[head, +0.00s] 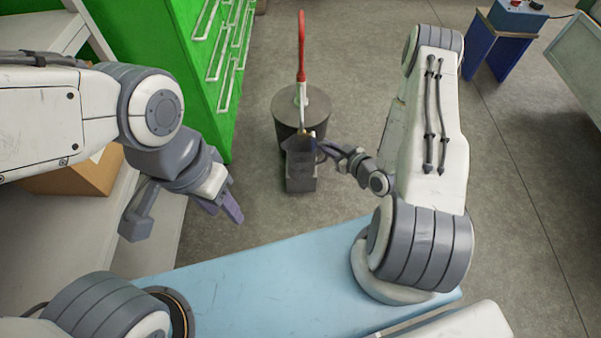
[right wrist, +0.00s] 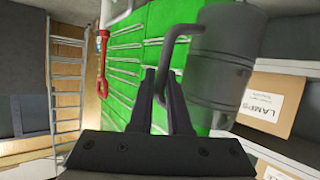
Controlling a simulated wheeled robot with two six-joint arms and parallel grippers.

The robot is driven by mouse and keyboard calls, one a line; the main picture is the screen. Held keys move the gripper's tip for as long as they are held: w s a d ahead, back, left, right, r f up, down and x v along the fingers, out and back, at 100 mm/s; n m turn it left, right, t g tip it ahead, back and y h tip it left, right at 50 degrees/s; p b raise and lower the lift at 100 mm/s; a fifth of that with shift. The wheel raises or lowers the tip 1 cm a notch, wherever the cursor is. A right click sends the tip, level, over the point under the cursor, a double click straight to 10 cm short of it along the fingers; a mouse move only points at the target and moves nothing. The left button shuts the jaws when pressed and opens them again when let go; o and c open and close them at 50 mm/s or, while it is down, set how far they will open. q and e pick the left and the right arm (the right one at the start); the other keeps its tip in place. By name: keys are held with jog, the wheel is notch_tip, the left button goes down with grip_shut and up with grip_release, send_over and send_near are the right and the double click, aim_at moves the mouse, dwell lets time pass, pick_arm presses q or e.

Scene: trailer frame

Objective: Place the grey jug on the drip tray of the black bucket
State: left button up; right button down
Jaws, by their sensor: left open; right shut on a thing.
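The black bucket (head: 289,97) stands on the floor in the head view, with a white and red upright piece (head: 301,62) rising from its top. My right gripper (head: 332,150) reaches in from the right at its near side. It is shut on the handle of the grey jug, whose cylindrical body (right wrist: 222,65) is close in the right wrist view, right of the fingers (right wrist: 160,88). In the head view a dark grey form (head: 300,172) is at the bucket's near side; I cannot tell jug from drip tray there, or whether they touch. My left gripper (head: 223,206) is open and empty.
A green cabinet (head: 205,75) with white rails stands left of the bucket. A light blue surface (head: 270,285) lies in front. A cardboard box (right wrist: 272,103) and a ladder (right wrist: 66,85) show in the right wrist view. Floor right of the bucket is clear.

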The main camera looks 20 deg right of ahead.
jog(key=w+d+f+m+h+b, duration=0.1)
jog(key=w+d+f+b, duration=0.15)
jog(key=f+b, duration=0.75)
jog(key=w+d+f+t+h+b, duration=0.1)
jog(key=d+f+b, duration=0.2)
jog(key=f+b, duration=0.75)
jog(key=w+d+f+m+h+b, duration=0.1)
jog(key=w+d+f+h+b, duration=0.15)
jog(key=f+b, duration=0.75)
jog(key=r+b+x, duration=0.1)
jog(key=b+x, duration=0.4)
jog(key=x, duration=1.3)
jog(key=shift+w+r+y, duration=0.2)
jog(key=shift+w+y, duration=0.2)
jog(key=shift+y, duration=0.05)
jog(key=shift+a, duration=0.1)
jog(key=c, duration=0.9)
grip_release()
jog(key=shift+o, duration=0.2)
